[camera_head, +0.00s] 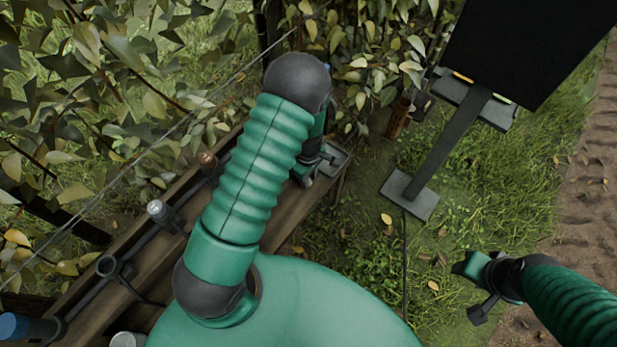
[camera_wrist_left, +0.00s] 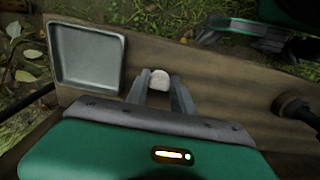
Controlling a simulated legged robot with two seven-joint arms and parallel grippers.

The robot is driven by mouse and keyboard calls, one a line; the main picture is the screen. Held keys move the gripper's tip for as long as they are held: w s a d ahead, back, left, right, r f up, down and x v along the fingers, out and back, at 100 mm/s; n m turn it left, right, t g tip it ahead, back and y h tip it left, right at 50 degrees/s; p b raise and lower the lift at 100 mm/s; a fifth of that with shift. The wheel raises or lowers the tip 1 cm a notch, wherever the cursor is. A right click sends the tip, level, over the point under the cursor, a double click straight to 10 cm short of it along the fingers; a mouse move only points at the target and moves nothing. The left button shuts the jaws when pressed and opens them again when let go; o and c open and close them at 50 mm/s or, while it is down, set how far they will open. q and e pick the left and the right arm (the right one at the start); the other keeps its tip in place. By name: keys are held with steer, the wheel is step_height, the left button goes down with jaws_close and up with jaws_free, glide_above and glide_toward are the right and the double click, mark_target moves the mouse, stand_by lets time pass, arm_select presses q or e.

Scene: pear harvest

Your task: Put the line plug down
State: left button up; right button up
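My left gripper (camera_head: 305,180) hangs low over the wooden plank, beside a shallow grey metal tray (camera_head: 335,158). In the left wrist view its two fingers (camera_wrist_left: 160,82) point at the wood, with a small pale round piece (camera_wrist_left: 160,79), which looks like the line plug, between their tips. The fingers appear to press on it from both sides. The square tray (camera_wrist_left: 87,60) lies just left of the fingers and looks empty. The plug is hidden in the head view. My right gripper (camera_head: 474,286) is over the grass at the lower right, away from the plank; its fingers are unclear.
Several fittings stand along the plank's left part, including a grey-capped one (camera_head: 158,212) and a blue-ended one (camera_head: 14,325). A thin wire crosses at the upper left by leafy branches. A black panel on a post (camera_head: 448,148) stands at the right. Grass between is open.

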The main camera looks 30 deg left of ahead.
arm_select(q)
steer(key=o, duration=0.3)
steer(key=shift+a+f, duration=0.1)
steer(key=shift+a, duration=0.05)
steer(key=shift+o, duration=0.2)
step_height(320, 180, up, 12)
steer(key=p, duration=0.5)
steer(key=s+d+r+m+t, duration=0.1)
steer(key=s+d+r+m, duration=0.2)
steer(key=r+m, duration=0.3)
steer(key=s+d+r+m+t, duration=0.1)
steer(key=s+d+r+m, duration=0.3)
steer(key=m, duration=0.7)
step_height(320, 180, up, 4)
steer(key=shift+s+d+f+t, duration=0.2)
steer(key=shift+s+d+t, duration=0.1)
steer(key=shift+s, duration=0.95)
